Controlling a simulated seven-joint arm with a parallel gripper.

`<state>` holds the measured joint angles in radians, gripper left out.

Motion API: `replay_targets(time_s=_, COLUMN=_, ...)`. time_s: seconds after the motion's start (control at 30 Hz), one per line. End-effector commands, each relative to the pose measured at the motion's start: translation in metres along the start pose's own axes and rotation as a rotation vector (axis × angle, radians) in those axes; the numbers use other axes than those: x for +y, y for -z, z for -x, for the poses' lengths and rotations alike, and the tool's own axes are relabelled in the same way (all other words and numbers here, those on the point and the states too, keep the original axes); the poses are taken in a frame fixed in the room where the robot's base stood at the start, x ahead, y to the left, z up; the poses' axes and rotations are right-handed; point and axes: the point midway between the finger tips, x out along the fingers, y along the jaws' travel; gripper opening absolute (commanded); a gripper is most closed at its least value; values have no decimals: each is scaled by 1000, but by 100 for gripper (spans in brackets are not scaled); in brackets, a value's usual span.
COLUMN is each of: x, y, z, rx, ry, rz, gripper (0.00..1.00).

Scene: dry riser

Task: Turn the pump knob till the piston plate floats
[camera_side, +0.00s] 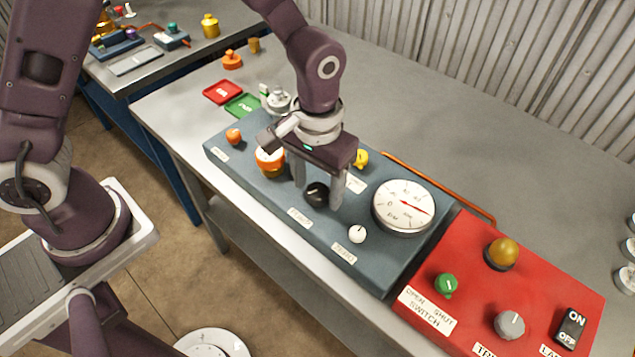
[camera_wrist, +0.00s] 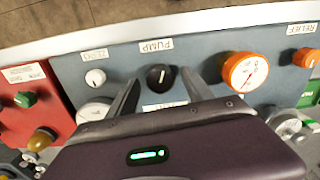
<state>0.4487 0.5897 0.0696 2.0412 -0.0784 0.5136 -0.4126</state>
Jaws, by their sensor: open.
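The pump knob (camera_wrist: 160,77) is a black round knob with a white pointer line, just below the PUMP label in the wrist view. It also shows in the side view (camera_side: 317,194) on the blue-grey panel (camera_side: 290,228). My gripper (camera_side: 319,190) points down over the panel with its jaws open. In the wrist view its fingertips (camera_wrist: 160,74) stand to either side of the knob, with a gap on each side. I cannot tell how deep the fingers reach around it. I cannot make out a piston plate for certain in either view.
A large white gauge (camera_side: 403,206) and a small white knob (camera_side: 357,234) sit right of the pump knob; an orange-rimmed gauge (camera_wrist: 246,72) sits on its other side. A red panel (camera_side: 470,255) with switches adjoins the blue-grey one. The grey table behind is mostly clear.

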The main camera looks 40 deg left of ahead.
Motion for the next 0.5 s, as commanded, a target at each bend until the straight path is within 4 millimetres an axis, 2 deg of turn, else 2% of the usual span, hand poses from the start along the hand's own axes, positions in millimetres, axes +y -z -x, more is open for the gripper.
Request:
replay_targets(time_s=0.23, x=0, y=0, z=-1, rx=0, ry=0, rz=0, gripper=57)
replay_targets(time_s=0.5, x=0, y=0, z=-1, rx=0, ry=0, rz=0, gripper=4)
